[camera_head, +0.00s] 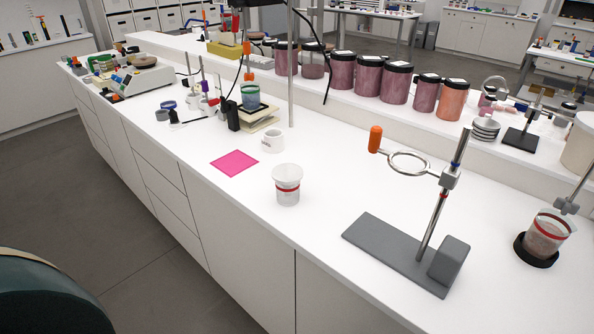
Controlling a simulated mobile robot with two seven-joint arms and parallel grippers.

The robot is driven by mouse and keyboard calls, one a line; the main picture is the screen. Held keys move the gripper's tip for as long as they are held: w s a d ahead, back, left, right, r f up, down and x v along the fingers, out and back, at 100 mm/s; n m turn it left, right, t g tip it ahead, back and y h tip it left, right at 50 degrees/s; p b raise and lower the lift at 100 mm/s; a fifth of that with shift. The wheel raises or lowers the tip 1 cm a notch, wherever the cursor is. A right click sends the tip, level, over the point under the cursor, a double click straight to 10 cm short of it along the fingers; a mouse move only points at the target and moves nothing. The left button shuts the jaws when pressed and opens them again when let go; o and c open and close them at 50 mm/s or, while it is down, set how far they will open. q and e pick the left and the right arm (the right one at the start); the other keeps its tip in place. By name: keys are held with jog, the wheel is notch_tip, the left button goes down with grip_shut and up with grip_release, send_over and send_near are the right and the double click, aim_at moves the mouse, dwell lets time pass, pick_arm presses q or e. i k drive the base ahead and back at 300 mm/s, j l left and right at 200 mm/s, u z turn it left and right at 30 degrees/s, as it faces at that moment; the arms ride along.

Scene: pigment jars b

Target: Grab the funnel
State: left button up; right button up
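I cannot clearly make out a funnel. A translucent white cup-like vessel (287,189) with a red band stands upright near the bench's front edge; its wider top may be a separate piece, but I cannot tell. To its right, a metal ring (409,169) with an orange grip (375,139) is clamped to a stand with a grey base (388,250). The ring looks empty. A similar red-banded vessel (545,236) stands in a black holder at the far right. Neither of my grippers is in view.
A pink square mat (234,163) and a white mug (272,141) lie left of the vessel. Several dark-lidded pigment jars (368,77) line the raised shelf behind. A scale (139,78) stands at the left. The bench between the cup and stand base is clear.

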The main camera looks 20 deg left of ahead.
aim_at(285, 173)
jog(key=j+z, duration=0.35)
jog(key=j, duration=0.15)
jog(key=j+z, duration=0.35)
jog(key=k+j+z, duration=0.1)
jog(key=j+z, duration=0.25)
jog(key=j, duration=0.2)
